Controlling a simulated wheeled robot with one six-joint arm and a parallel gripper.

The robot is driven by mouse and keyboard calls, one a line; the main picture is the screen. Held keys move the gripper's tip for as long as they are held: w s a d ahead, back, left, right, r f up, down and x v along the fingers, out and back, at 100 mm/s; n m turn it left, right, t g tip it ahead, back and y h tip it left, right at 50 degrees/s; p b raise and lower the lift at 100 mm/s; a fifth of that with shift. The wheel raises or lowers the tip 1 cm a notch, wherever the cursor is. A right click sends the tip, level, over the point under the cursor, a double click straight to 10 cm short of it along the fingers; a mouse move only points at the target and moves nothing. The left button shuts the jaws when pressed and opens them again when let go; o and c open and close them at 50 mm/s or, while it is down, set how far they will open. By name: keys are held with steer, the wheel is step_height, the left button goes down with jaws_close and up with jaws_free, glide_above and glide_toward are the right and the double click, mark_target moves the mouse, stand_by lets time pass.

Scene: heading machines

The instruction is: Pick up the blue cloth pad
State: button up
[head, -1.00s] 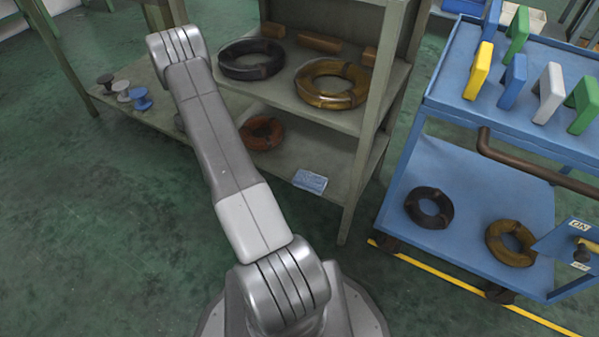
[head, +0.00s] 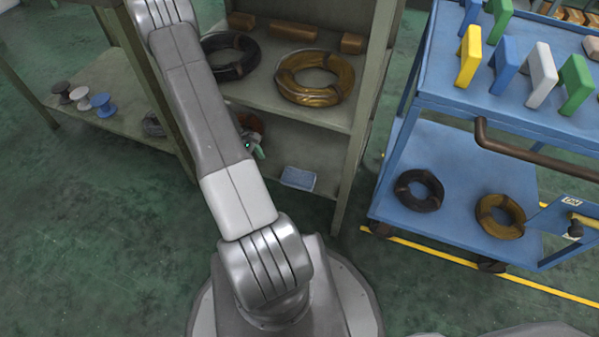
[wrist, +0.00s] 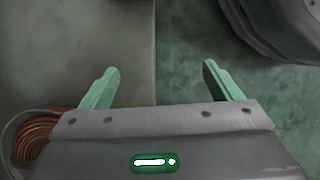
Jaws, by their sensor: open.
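The blue cloth pad (head: 299,178) is a small light-blue flat block on the lower shelf of the green-grey rack, near its front edge, in the head view. My gripper (head: 256,150) shows partly in the head view, left of the pad and apart from it, mostly hidden behind my arm. In the wrist view my gripper (wrist: 158,85) has its two green fingers spread wide with nothing between them. The pad does not show in the wrist view.
The rack (head: 330,115) holds a black coil (head: 229,56) and a yellow-brown coil (head: 308,78) above. A copper coil (wrist: 42,138) lies left of the gripper in the wrist view. Spools (head: 102,104) sit at left. A blue cart (head: 460,190) stands right; the floor in front is clear.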

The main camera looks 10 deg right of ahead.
mark_target(293, 175)
steer(key=shift+w+d+r, duration=0.1)
steer(key=shift+w+d, duration=0.25)
steer(key=shift+d, duration=0.05)
steer(key=shift+w+d, duration=0.1)
steer(key=shift+d, duration=0.25)
steer(key=s+d+b, duration=0.1)
steer(key=s+d, duration=0.1)
steer(key=d, duration=0.1)
steer(key=s+d+b, duration=0.1)
steer(key=s+d, duration=0.1)
steer(key=d, duration=0.1)
steer(key=s+d+b, duration=0.1)
steer(key=s+d, duration=0.1)
steer(key=d, duration=0.2)
steer(key=shift+b, duration=0.4)
steer(key=shift+s+d+f+b, duration=0.15)
steer(key=shift+f+b, duration=0.2)
steer(key=shift+f, duration=0.2)
steer(key=c, duration=1.1)
steer(key=shift+r, duration=0.15)
